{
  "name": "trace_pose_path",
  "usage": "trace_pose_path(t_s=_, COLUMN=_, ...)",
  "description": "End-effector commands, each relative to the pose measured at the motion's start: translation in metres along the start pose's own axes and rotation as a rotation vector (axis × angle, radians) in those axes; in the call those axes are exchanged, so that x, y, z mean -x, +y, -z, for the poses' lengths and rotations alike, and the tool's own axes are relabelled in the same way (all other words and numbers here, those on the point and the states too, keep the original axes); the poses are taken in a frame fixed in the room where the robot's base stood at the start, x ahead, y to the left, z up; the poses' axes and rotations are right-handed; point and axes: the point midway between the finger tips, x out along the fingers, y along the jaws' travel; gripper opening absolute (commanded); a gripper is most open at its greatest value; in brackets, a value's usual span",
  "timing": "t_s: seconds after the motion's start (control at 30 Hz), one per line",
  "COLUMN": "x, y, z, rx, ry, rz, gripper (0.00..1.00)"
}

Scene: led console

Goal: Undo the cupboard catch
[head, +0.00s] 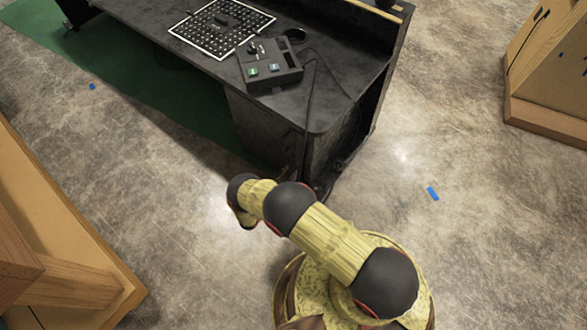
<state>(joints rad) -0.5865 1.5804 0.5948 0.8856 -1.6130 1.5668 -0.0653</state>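No catch can be made out clearly in the head view. A dark desk (190,55) stands at the top, with a closed dark pedestal (262,125) under its near right end. A wooden cabinet (555,60) stands at the right edge, with small dark fittings on its face too small to identify. I cannot tell which of these is the cupboard. My arm reaches up and left from the bottom, and its last visible link bends down over the floor, short of the desk. My gripper's fingers do not show.
A black control box (268,68) with green and blue buttons sits on the desk, beside a white-edged perforated panel (222,25). A cable runs over the desk's right end. Wooden furniture (60,240) fills the lower left. The floor between is clear except for blue scraps (433,193).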

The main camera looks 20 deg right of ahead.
Motion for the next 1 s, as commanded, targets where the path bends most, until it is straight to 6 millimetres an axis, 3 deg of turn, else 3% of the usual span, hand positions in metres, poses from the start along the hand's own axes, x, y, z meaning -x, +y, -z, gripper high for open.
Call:
trace_pose_path(t_s=0.2, x=0.045, y=0.001, z=0.000, rx=0.000, ry=0.000, rz=-0.004, gripper=0.28)
trace_pose_path(t_s=0.4, x=0.069, y=0.001, z=0.000, rx=0.001, ry=-0.001, rz=-0.002, gripper=0.28)
trace_pose_path(t_s=1.0, x=0.075, y=0.000, z=0.000, rx=0.001, ry=0.000, rz=0.000, gripper=0.28)
